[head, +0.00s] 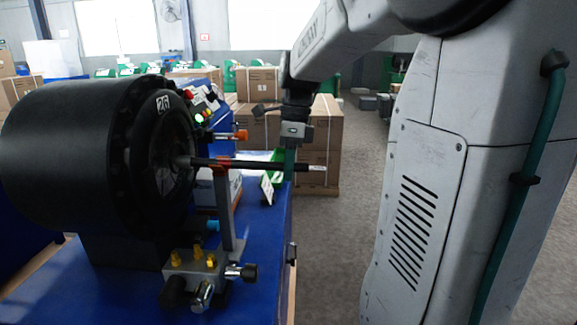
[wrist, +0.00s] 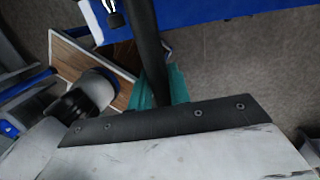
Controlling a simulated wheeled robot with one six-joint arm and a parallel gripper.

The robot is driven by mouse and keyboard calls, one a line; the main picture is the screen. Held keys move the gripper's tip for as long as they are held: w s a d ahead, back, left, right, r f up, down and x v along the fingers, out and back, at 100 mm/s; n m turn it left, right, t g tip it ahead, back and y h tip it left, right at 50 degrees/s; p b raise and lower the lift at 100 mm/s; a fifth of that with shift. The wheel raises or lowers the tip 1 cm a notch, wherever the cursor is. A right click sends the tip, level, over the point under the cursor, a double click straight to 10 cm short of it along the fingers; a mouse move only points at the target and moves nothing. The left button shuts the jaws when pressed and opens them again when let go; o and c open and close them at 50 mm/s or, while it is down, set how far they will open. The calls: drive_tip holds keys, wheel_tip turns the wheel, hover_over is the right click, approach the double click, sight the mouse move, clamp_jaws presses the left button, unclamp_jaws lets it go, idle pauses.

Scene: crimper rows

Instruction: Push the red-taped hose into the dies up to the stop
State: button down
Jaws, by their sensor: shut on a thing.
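The black hose (head: 255,165) lies about level in the head view and also shows in the wrist view (wrist: 147,45). A red band, likely its tape, (head: 224,163) shows at the top of a grey upright post (head: 223,205). The hose's left, metallic end (head: 183,161) is at the round die opening (head: 170,160) of the black crimper (head: 70,145); how deep it sits I cannot tell. My gripper (head: 289,164) is shut on the hose with its teal fingers, right of the red band. The hose's right end with a white label (head: 316,168) sticks out beyond the fingers. The stop is not visible.
A metal block with brass fittings (head: 195,262) stands on the blue bench (head: 255,235) below the hose. An orange-ended part (head: 240,136) and a control box with a green light (head: 200,117) are behind it. Cartons (head: 322,135) stand beyond; floor right of the bench is clear.

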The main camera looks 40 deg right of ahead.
sight(253, 164)
drive_tip(key=shift+w, duration=0.1)
idle(0.3)
drive_tip(key=shift+w+a+r, duration=0.1)
drive_tip(key=shift+w+a, duration=2.7)
drive_tip(key=shift+a, duration=0.05)
drive_tip(key=shift+r, duration=0.35)
drive_tip(key=shift+r+g, duration=0.3)
drive_tip(key=shift+r, duration=0.05)
unclamp_jaws()
